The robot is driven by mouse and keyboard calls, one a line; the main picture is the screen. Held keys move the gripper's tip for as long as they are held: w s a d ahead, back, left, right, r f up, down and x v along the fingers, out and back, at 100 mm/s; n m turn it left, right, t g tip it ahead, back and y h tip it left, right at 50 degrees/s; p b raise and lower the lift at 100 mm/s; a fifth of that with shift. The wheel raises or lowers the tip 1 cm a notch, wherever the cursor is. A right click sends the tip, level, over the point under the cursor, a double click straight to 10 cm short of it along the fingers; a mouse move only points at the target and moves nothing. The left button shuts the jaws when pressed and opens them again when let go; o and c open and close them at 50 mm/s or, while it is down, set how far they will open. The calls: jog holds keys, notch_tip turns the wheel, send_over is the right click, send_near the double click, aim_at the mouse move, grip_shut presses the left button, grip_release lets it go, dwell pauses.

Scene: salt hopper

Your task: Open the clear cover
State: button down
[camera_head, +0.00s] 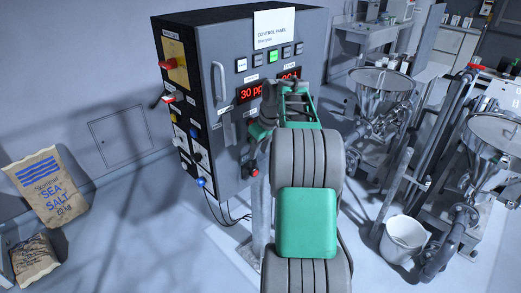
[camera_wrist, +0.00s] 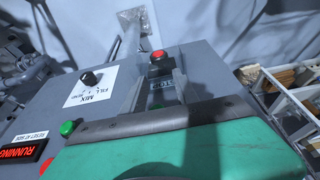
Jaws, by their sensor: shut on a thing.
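The grey control panel cabinet (camera_head: 228,55) stands left of centre in the head view, and its face fills the wrist view (camera_wrist: 110,65). A red button on a dark base (camera_wrist: 158,58) shows just beyond my fingertips. A faint see-through piece, which seems to be the clear cover (camera_wrist: 164,90), lies between my fingers, with a small label showing through it. Its edges are hard to make out. My gripper (camera_wrist: 158,88) is shut on it, close to the panel face. In the head view my own arm hides most of this spot.
A mix and fill knob (camera_wrist: 90,78), a green button (camera_wrist: 68,128) and a lit RUNNING sign (camera_wrist: 20,153) sit beside my gripper. Steel hoppers (camera_head: 382,90) and a white bucket (camera_head: 403,238) stand right. A salt sack (camera_head: 48,187) leans at the left.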

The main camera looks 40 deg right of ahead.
jog(key=c, duration=1.3)
grip_release()
jog(key=shift+w+r, duration=0.1)
jog(key=shift+w, duration=0.15)
jog(key=shift+o, duration=0.8)
jog(key=shift+a, duration=0.1)
jog(key=shift+o, duration=1.1)
jog(key=shift+s, duration=0.1)
jog(key=v, duration=0.7)
jog(key=shift+r, duration=0.25)
jog(key=shift+s, duration=0.1)
